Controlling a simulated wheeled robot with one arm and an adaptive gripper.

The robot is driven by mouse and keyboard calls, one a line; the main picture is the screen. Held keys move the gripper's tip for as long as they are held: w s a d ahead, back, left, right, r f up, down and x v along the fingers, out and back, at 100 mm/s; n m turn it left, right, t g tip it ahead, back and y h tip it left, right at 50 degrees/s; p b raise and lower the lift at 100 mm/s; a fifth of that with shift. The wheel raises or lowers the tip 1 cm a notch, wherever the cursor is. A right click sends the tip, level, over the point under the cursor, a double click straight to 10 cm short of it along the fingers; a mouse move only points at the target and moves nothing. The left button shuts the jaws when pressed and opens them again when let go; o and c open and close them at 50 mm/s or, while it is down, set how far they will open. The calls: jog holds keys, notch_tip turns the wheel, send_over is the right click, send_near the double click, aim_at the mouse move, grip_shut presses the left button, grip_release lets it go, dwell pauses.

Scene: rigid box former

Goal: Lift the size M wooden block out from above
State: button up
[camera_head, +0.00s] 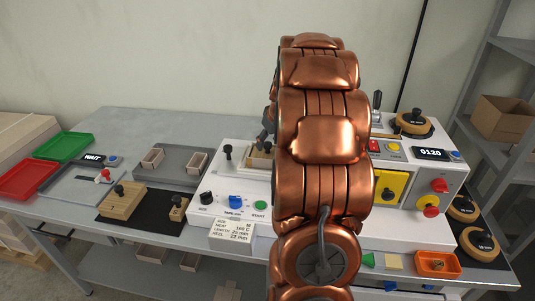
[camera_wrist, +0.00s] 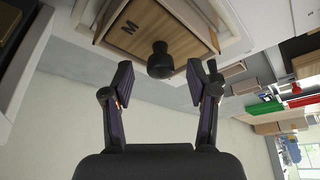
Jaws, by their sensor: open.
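The size M wooden block (camera_wrist: 135,30) sits in the white machine, with a dark letter M on its top and a black knob (camera_wrist: 160,60) standing up from it. In the head view only part of the block (camera_head: 261,159) shows, left of my arm, which hides the rest. My gripper (camera_wrist: 160,80) is open and empty in the wrist view. Its two fingertips are on either side of the knob in the picture, and the knob lies slightly beyond them. I cannot tell whether they touch it. In the head view my gripper (camera_head: 267,135) is mostly behind my arm.
Two other knobbed wooden blocks (camera_head: 122,202) lie on a black mat at left. A lever (camera_head: 228,157) rises beside the block. A control box (camera_head: 430,172) stands right.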

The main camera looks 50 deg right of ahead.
jog(key=shift+x, duration=1)
jog(key=shift+f, duration=0.1)
jog(key=shift+c, duration=0.4)
grip_shut()
